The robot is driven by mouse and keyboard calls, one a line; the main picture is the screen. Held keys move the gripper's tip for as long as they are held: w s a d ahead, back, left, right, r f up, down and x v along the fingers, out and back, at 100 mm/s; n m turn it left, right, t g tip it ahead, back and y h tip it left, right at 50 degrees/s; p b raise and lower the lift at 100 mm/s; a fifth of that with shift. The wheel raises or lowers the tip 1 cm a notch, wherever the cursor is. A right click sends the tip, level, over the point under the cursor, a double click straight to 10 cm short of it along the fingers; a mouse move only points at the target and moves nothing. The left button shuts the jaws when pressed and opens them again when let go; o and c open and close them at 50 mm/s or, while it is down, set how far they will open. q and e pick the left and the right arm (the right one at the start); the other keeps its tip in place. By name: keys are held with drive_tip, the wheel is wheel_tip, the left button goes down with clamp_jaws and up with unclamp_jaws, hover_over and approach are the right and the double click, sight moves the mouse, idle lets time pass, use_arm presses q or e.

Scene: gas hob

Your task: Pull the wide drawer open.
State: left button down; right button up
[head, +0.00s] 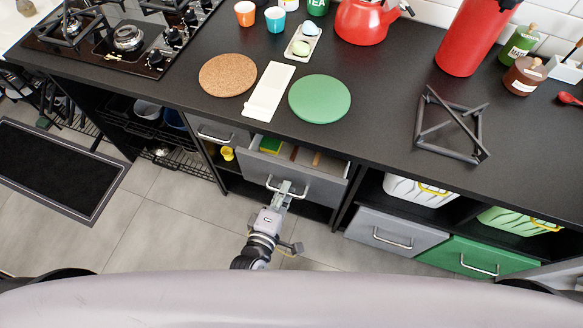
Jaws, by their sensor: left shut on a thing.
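The wide grey drawer (325,190) under the black worktop stands partly open. A strip of its inside shows, with a green and yellow item (271,145) and some brown items in it. Its front has a silver bar handle (303,194). The fingertips partly cover the handle. My right gripper is not in view.
A narrow grey drawer (217,134) is at the left. A lower grey drawer (395,235) and a green drawer (480,260) are at the right. A cork mat (227,75), green mat (320,98) and red kettle (362,20) are above. The tiled floor in front is clear.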

use_arm(q)
drive_tip(key=f+p+v, duration=0.1)
drive_tip(key=f+v, duration=0.2)
drive_tip(key=v, duration=1.3)
drive_tip(key=shift+s+f, duration=0.2)
drive_tip(key=shift+s, duration=0.2)
drive_tip(key=shift+a, duration=0.15)
drive_tip(key=c, duration=2)
unclamp_jaws()
drive_tip(key=shift+o, duration=0.2)
drive_tip(key=v, duration=1.2)
